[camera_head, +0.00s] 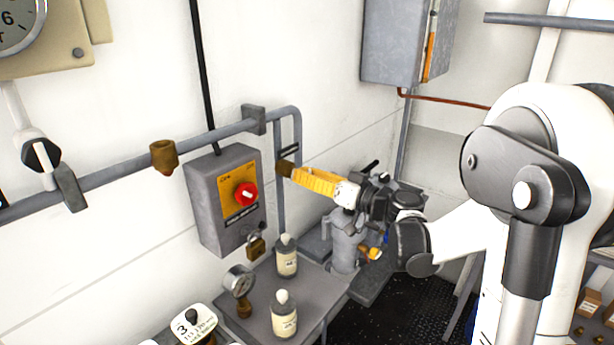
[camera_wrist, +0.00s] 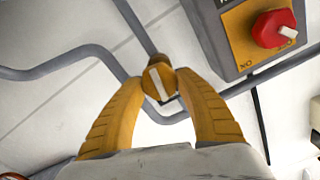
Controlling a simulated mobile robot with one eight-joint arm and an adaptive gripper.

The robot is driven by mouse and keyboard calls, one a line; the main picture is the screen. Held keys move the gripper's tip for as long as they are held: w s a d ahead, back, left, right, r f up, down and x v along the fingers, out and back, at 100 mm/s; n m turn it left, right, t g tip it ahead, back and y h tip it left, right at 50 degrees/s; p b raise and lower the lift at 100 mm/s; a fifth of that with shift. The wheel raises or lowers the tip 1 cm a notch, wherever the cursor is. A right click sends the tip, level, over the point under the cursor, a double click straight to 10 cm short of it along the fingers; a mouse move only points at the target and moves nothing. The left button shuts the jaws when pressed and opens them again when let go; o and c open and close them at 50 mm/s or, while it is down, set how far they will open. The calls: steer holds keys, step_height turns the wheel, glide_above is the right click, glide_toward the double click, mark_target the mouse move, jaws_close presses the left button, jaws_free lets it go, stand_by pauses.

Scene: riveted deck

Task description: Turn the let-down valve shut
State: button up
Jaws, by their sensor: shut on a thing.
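The let-down valve shows in the wrist view as a round yellow-brown knob (camera_wrist: 158,84) with a pale stripe across its face, on a grey pipe. The stripe is nearly upright in that view, leaning slightly. My gripper (camera_wrist: 160,86) has one yellow finger on each side of the knob and is shut on it. In the head view, my gripper (camera_head: 297,174) reaches left to the brown valve body (camera_head: 284,168) at the pipe near the wall. The fingers and my wrist hide the knob's face there.
A grey switch box (camera_head: 212,205) with a red knob (camera_head: 246,194) is close left of my gripper. Below is a grey bench (camera_head: 258,308) with two bottles (camera_head: 286,258) and a pressure gauge (camera_head: 239,281). A grey cabinet (camera_head: 404,42) hangs above right.

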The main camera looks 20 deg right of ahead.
steer(key=m, duration=0.8)
steer(key=shift+w+d+f, duration=0.1)
steer(key=m, duration=0.4)
steer(key=shift+b, duration=0.35)
steer(key=shift+f+m, duration=0.1)
steer(key=shift+m, duration=1.8)
steer(key=o, duration=1.2)
